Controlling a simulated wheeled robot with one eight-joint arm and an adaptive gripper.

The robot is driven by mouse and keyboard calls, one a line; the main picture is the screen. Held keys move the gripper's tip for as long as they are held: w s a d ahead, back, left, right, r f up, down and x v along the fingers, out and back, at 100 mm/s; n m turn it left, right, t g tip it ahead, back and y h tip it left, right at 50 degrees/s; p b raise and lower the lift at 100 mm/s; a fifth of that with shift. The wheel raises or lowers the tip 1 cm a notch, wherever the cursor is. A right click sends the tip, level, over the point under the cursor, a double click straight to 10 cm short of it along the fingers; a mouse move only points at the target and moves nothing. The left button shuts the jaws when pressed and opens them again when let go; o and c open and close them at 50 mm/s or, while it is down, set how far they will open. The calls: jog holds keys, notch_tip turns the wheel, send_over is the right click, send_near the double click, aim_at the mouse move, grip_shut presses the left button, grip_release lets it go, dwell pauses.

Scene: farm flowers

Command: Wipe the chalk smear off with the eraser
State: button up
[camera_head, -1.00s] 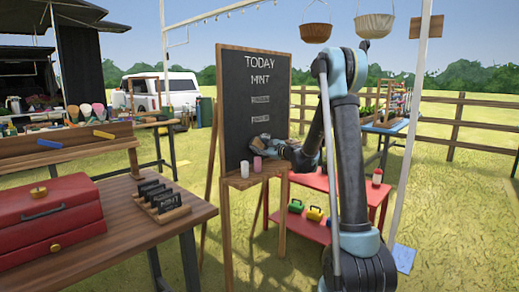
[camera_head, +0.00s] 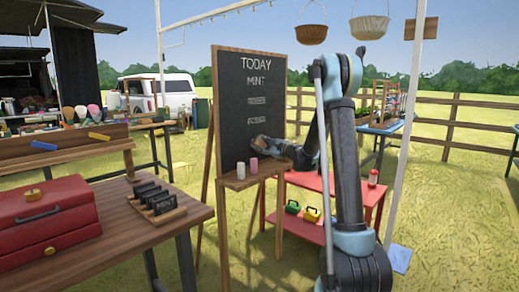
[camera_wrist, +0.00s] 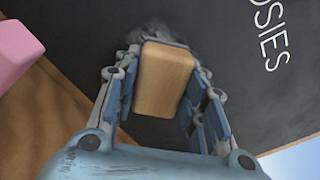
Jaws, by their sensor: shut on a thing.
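The chalkboard (camera_head: 228,100) stands upright on an easel, with TODAY and MINT written on it and two faint lines below. My gripper (camera_head: 258,143) is at its lower right face. In the wrist view my gripper (camera_wrist: 166,66) is shut on the eraser (camera_wrist: 163,85), a tan block between the two fingers. The eraser is close to the dark board; I cannot tell whether it touches. A grey chalk smear (camera_wrist: 153,30) shows just beyond the eraser's far end, partly hidden by it and the fingertips. The letters OSIES (camera_wrist: 272,36) are right of the gripper.
A pink piece (camera_head: 253,165) and a white piece (camera_head: 240,171) stand on the easel's ledge; the pink one is close to my gripper's left in the wrist view. A red table (camera_head: 305,182) stands behind my arm. A wooden table (camera_head: 120,240) with a red toolbox (camera_head: 45,222) is at left.

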aim_at(250, 144)
jog(key=w+d, duration=0.6)
jog(key=w, duration=0.1)
jog(key=shift+w, duration=0.35)
dwell(0.8)
jog(key=shift+a, duration=0.1)
jog(key=shift+s+a, duration=1.45)
jog(key=shift+s, duration=0.4)
jog(key=shift+s+a, duration=1.5)
jog(key=shift+s, duration=0.35)
jog(key=shift+s+a, duration=1.45)
jog(key=shift+s, duration=0.4)
jog(key=shift+s+r, duration=0.1)
jog(key=shift+r, duration=0.2)
jog(key=shift+w+d, duration=1.25)
jog(key=shift+w, duration=0.15)
jog(key=w+d, duration=0.6)
jog(key=w, duration=0.2)
jog(key=shift+w, duration=0.2)
jog(key=shift+d, duration=0.15)
jog(key=shift+c, duration=0.5)
